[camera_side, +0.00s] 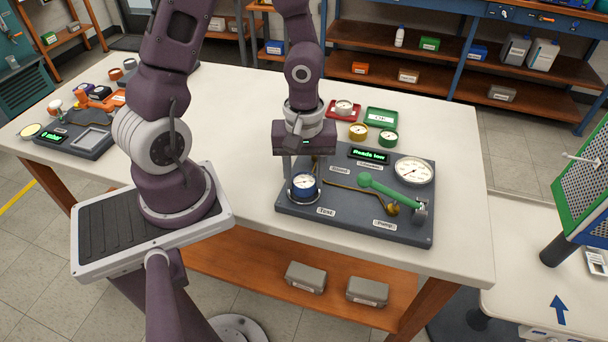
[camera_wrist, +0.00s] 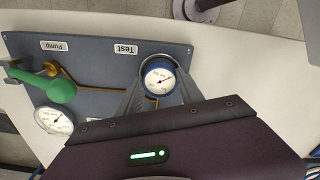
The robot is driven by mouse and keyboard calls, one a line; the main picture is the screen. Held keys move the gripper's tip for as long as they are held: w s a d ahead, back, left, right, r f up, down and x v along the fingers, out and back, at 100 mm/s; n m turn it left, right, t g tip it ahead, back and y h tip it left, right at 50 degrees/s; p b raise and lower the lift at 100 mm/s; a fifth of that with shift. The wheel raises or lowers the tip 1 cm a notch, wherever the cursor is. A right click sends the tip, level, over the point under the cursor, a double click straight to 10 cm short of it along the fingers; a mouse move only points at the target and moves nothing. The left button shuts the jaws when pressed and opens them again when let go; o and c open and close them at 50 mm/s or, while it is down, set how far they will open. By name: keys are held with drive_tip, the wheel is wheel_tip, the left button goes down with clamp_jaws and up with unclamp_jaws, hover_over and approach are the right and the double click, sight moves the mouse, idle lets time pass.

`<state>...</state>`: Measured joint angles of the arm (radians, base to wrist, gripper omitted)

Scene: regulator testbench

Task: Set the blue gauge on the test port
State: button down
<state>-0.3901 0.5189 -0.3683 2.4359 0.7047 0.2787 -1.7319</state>
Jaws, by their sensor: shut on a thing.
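The blue gauge (camera_side: 303,184) has a white dial and sits upright between the fingers of my gripper (camera_side: 304,178), at the left front of the dark test board (camera_side: 260,205). In the wrist view the blue gauge (camera_wrist: 159,77) shows dial up, with a finger of my gripper (camera_wrist: 160,88) on each side, shut on it. The "Test" label (camera_side: 326,211) is just beside the gauge; the label also shows in the wrist view (camera_wrist: 125,48). The test port itself is hidden beneath the gauge. I cannot tell whether the gauge is fully seated.
The board carries a green pump lever (camera_side: 388,190), a large white dial (camera_side: 414,170) and a display (camera_side: 369,155) reading "Reads low". Behind it stand a red tray (camera_side: 332,115) with a gauge, a green tray (camera_side: 381,117), a yellow gauge (camera_side: 358,131) and a green gauge (camera_side: 388,138).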

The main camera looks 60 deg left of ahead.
drive_tip(key=shift+f, duration=0.5)
idle(0.5)
drive_tip(key=c, duration=0.7)
unclamp_jaws()
drive_tip(key=o, duration=0.4)
drive_tip(key=shift+o, duration=0.2)
drive_tip(key=shift+r, duration=4)
